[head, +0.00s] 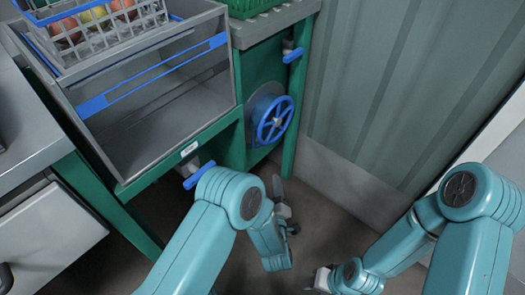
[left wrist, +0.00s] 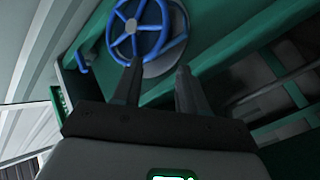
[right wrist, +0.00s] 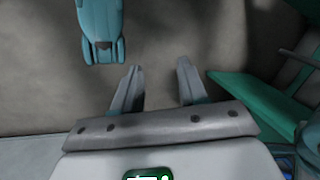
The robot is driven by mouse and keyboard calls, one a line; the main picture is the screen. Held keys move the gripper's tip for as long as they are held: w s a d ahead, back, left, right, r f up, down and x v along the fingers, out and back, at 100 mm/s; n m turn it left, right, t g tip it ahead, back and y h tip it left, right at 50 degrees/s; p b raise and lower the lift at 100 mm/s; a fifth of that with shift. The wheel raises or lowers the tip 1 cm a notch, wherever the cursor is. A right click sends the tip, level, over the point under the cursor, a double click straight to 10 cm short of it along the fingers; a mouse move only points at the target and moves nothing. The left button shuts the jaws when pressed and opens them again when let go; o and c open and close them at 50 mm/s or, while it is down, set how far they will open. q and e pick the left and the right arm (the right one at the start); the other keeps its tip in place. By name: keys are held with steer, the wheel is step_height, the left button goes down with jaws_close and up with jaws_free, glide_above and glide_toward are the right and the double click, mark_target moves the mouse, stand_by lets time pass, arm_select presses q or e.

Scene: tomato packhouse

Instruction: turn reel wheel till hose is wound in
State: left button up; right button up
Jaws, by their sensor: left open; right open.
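The blue spoked reel wheel (head: 275,121) stands upright on a round grey reel plate (head: 256,104) on the green frame's side. In the left wrist view the wheel (left wrist: 131,26) is ahead of my left gripper (left wrist: 158,69), nearer its left finger. That gripper is open and empty; in the head view it (head: 287,206) is low, below the wheel and apart from it. My right gripper (head: 318,282) is low at the bottom of the head view, farther from the wheel. It is open and empty over bare floor in the right wrist view (right wrist: 160,67). No hose shows in any view.
A grey bin (head: 160,125) with a wire basket (head: 95,38) of tomatoes stands at upper left. Blue handles (head: 199,175) (head: 293,55) stick out of the green frame. A corrugated wall (head: 410,90) closes the right side. Floor (head: 335,235) between is clear.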

arm_select(q)
steer(key=w+a+b, duration=0.2)
steer(key=w+b, duration=0.3)
steer(key=w, duration=1)
steer(key=shift+w+a, duration=0.3)
steer(key=shift+a, duration=0.1)
arm_select(e)
steer(key=shift+t, duration=0.5)
steer(key=w+f, duration=0.1)
steer(key=d+f, duration=0.1)
steer(key=f, duration=0.1)
steer(key=w+f, duration=0.1)
steer(key=f, duration=0.1)
steer(key=shift+w+d, duration=0.15)
steer(key=shift+w, duration=0.15)
arm_select(q)
steer(key=shift+r, duration=0.1)
steer(key=shift+c, duration=0.2)
jaws_close()
